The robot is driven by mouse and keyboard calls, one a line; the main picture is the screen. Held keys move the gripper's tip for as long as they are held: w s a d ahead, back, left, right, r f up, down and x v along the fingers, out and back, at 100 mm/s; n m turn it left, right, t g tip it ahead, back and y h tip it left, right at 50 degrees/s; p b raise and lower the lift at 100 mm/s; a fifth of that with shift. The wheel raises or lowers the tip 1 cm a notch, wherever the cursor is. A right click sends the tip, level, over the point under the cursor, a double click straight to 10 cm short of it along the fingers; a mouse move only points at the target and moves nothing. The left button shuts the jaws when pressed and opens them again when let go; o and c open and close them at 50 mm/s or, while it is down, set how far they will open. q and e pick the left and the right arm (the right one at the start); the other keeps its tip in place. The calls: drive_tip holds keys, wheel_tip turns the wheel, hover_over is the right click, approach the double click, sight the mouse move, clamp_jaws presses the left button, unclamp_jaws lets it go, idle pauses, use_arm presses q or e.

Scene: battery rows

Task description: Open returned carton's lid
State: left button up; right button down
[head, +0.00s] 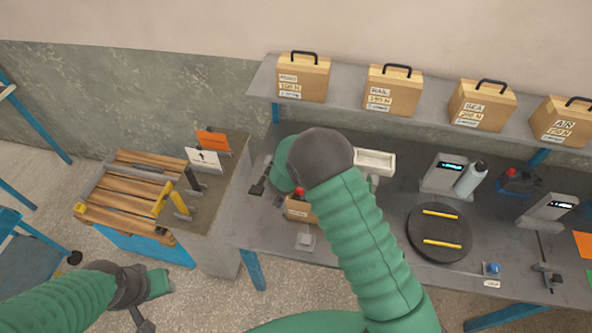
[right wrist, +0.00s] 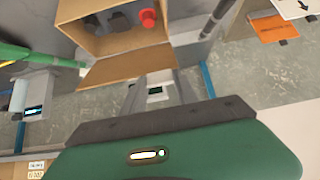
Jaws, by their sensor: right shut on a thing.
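The returned carton (head: 299,210) is a small brown box on the grey bench, partly hidden by my right arm. In the right wrist view the carton (right wrist: 97,42) is open towards the camera, with dark things and a red knob (right wrist: 148,18) inside. Its lid (right wrist: 108,70) is swung out from the opening as a tilted flap. My right gripper (right wrist: 155,92) is at the middle of the lid's edge and shut on it. In the head view its fingers are hidden behind my arm. My left gripper (head: 158,284) is low at the left, away from the bench; its fingers are not clear.
A black round plate (head: 440,232) with yellow bars, a white tray (head: 374,162), a grey display unit (head: 443,174) and a bottle (head: 471,178) stand right of the carton. Several handled boxes line the shelf (head: 430,117). A slatted stand (head: 130,190) and orange sign (head: 212,141) are left.

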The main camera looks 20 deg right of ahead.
drive_tip(key=shift+w+d+r+p, duration=0.4)
drive_tip(key=shift+w+d, duration=0.1)
drive_tip(key=shift+w+f, duration=0.1)
drive_tip(key=shift+w, duration=0.1)
drive_tip(key=shift+s, duration=0.15)
idle(0.3)
idle(0.4)
drive_tip(key=c, duration=0.9)
unclamp_jaws()
